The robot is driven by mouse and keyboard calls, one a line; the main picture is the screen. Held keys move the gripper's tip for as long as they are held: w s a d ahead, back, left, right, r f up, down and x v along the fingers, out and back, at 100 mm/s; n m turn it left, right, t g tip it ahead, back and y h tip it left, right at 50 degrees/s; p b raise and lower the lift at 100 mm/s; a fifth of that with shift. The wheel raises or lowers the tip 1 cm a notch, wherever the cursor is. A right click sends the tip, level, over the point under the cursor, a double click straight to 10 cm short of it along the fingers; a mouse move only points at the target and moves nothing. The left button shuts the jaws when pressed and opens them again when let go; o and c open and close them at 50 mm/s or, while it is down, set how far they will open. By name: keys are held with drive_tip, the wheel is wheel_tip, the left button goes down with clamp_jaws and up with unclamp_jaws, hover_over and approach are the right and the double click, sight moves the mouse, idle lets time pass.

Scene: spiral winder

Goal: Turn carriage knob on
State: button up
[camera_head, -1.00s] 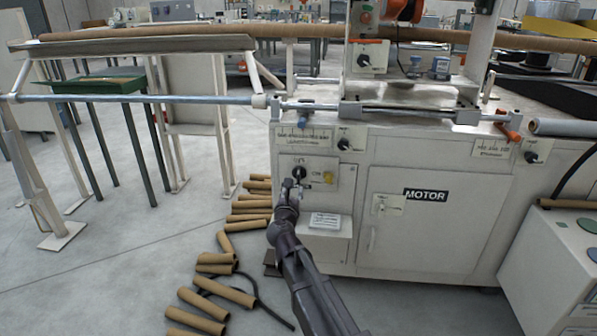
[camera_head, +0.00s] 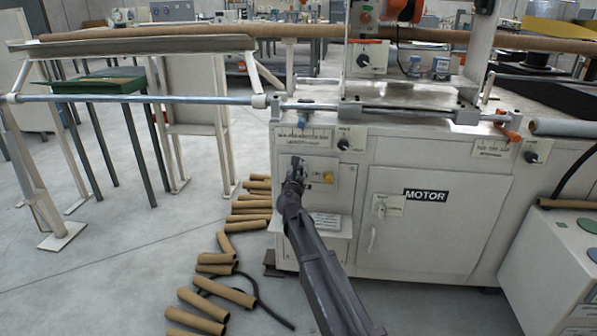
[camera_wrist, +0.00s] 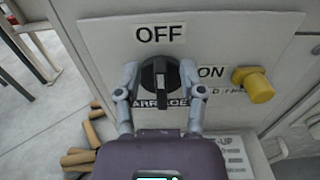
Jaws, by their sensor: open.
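The carriage knob (camera_wrist: 160,75) is a round black knob on a pale panel in the wrist view. Its pointer bar stands about upright, toward the OFF label (camera_wrist: 160,34) above it. The ON label (camera_wrist: 212,72) is to its right, and a label below, partly hidden, ends in "ARRIAGE". My gripper (camera_wrist: 158,88) is open, with one finger on each side of the knob; I cannot tell whether they touch it. In the head view my gripper (camera_head: 296,165) is in front of the panel (camera_head: 330,172) and hides the knob.
A yellow knob (camera_wrist: 254,85) sits close to the right of the carriage knob. Other black knobs (camera_head: 343,144) are higher on the machine. The MOTOR door (camera_head: 425,225) is to the right. Cardboard tubes (camera_head: 225,294) lie on the floor at the left.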

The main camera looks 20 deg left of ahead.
drive_tip(key=shift+w+a, duration=0.1)
drive_tip(key=shift+w, duration=0.3)
clamp_jaws()
